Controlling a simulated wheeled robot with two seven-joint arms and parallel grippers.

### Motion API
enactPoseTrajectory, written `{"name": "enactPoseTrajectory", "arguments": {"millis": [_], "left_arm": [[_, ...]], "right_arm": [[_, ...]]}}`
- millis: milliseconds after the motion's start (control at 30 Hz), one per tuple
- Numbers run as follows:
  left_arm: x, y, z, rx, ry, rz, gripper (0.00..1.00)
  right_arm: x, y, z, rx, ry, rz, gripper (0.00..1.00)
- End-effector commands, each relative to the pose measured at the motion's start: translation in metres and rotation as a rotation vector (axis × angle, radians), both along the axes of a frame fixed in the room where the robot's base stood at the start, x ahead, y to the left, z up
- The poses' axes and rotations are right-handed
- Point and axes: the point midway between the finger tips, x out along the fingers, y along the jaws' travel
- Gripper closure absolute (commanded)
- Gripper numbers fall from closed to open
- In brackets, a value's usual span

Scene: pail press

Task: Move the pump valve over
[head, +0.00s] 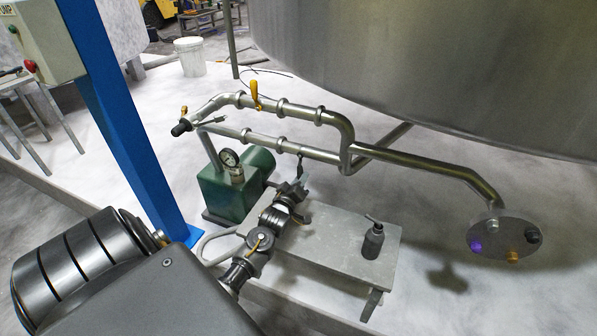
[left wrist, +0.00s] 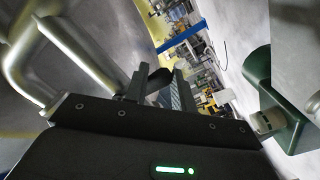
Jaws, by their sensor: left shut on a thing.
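Two steel pipes run side by side above the green pump (head: 226,190). The upper pipe carries a valve with a yellow lever (head: 255,96) standing up. A dark valve lever (head: 299,162) hangs from the lower pipe, just above my left gripper (head: 301,184). The gripper is shut on this dark lever, as far as I can see; its fingers hide most of the grip. In the left wrist view, the left gripper's fingers (left wrist: 159,92) have a dark piece between them. My right gripper is in neither view.
A grey bench (head: 330,236) with a dark pump bottle (head: 373,240) stands beneath my left arm. A pressure gauge (head: 229,158) sits on the pump. A blue post (head: 125,125) rises at left, and a big steel tank (head: 430,70) fills the upper right.

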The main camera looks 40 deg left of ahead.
Motion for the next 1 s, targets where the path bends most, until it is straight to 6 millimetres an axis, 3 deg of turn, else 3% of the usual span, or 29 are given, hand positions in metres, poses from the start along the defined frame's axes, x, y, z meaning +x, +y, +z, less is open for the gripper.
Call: {"name": "enactPoseTrajectory", "arguments": {"millis": [1000], "left_arm": [[0.013,-0.031,0.016,0.003,-0.011,-0.004,0.92]], "right_arm": [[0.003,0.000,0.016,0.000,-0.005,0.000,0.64]]}}
